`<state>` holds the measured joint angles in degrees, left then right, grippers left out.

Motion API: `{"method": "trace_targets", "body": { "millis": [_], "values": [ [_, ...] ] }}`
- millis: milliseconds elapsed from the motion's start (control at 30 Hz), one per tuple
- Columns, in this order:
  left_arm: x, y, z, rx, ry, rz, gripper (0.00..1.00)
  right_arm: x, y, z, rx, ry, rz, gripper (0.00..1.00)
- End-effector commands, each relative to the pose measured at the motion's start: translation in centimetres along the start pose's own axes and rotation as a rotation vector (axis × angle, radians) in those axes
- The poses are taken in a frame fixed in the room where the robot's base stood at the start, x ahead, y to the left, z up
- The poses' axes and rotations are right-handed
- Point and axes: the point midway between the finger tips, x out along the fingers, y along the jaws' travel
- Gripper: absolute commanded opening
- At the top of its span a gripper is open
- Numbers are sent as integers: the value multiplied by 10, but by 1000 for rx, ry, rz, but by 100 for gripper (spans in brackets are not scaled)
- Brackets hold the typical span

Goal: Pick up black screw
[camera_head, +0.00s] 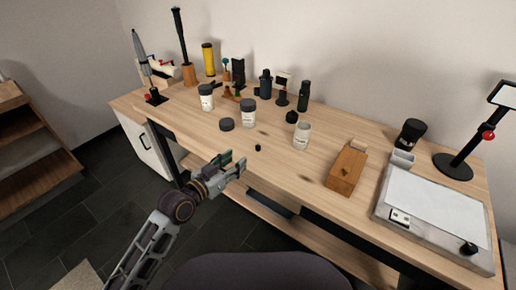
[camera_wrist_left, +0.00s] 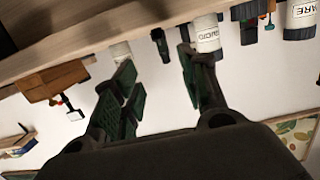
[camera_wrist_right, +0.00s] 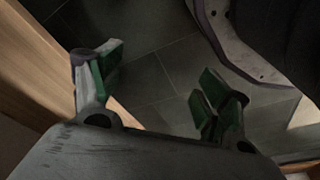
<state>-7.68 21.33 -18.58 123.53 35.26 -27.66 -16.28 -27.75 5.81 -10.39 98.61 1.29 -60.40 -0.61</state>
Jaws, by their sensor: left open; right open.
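A very small black object (camera_head: 257,148), which looks like the black screw, sits on the bare wood near the front edge of the table (camera_head: 285,166). My left gripper (camera_head: 242,163) is open and empty at the front edge, just left of and nearer than the black screw. In the left wrist view its fingers (camera_wrist_left: 158,68) are spread, and I cannot make out the screw there. My right gripper (camera_wrist_right: 152,82) is open and empty beside the table, over the dark floor. It is out of the head view.
White jars (camera_head: 248,116) (camera_head: 302,136) and a black lid (camera_head: 227,125) stand behind the screw. A wooden box (camera_head: 346,172) is to the right, then a grey tray with a white sheet (camera_head: 435,208). Bottles and tools line the back. Bare wood surrounds the screw.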

Motion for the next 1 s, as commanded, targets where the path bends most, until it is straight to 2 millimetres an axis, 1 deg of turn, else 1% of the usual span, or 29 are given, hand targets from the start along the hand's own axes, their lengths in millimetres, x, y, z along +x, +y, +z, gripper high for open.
{"method": "trace_targets", "body": {
  "millis": [367,700,833,1000],
  "values": [
    [36,0,0,-1,1,-1,43,-9,-2,-4,-2,-4,-4,77],
    [69,0,0,-2,1,0,43,-24,-5,-10,-3,-9,-10,77],
    [77,0,0,-1,1,0,43,-28,-7,-8,-3,-13,-13,77],
    [79,0,0,0,-1,1,43,-30,-8,-4,-3,-20,-15,77]
  ]
}}
